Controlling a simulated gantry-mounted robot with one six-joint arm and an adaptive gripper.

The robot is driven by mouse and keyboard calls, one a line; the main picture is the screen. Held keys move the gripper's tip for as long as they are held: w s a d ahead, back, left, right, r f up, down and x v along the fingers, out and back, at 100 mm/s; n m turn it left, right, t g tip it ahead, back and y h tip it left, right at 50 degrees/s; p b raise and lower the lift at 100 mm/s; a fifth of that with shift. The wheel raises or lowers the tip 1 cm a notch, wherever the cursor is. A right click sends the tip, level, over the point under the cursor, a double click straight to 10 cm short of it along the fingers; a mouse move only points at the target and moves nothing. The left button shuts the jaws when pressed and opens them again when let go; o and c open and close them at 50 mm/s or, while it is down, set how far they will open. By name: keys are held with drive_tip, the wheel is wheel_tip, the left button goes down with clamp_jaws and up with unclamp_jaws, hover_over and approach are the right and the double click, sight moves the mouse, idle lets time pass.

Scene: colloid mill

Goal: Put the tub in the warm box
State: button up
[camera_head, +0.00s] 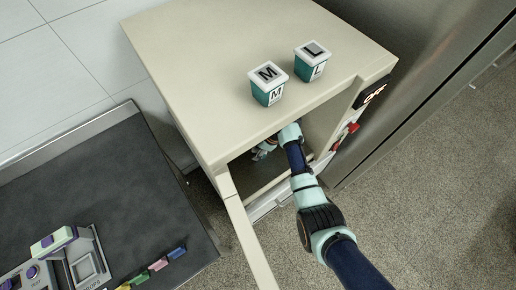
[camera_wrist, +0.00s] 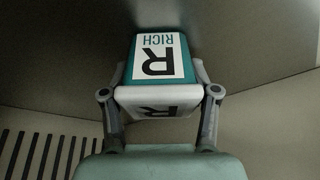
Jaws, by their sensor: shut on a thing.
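In the wrist view, a teal tub (camera_wrist: 161,60) with a white lid and a label reading "R RICH" sits between the two fingers of my gripper (camera_wrist: 160,100), which is shut on it. The warm box (camera_head: 205,120) is a cream cabinet in the head view, its door (camera_head: 248,245) swung open toward the front left. My arm reaches in through the front opening. My gripper (camera_head: 264,150) is inside, mostly hidden under the box's top edge, and the tub is hidden there. In the wrist view, the box's inner walls surround the tub; I cannot tell whether it touches the floor.
Two other tubs, marked M (camera_head: 268,85) and L (camera_head: 312,62), stand on top of the box. A display and red switches (camera_head: 345,135) are on its right front. A dark bench (camera_head: 90,190) with a device and coloured pieces is at left. Dark slots (camera_wrist: 40,152) show at lower left.

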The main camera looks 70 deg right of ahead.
drive_tip(key=o, duration=1.3)
drive_tip(key=shift+r, duration=0.25)
drive_tip(key=p+v, duration=0.2)
drive_tip(key=v, duration=0.5)
drive_tip(key=shift+s+r+p, duration=0.1)
drive_tip(key=shift+r+p, duration=0.05)
drive_tip(key=shift+p, duration=0.15)
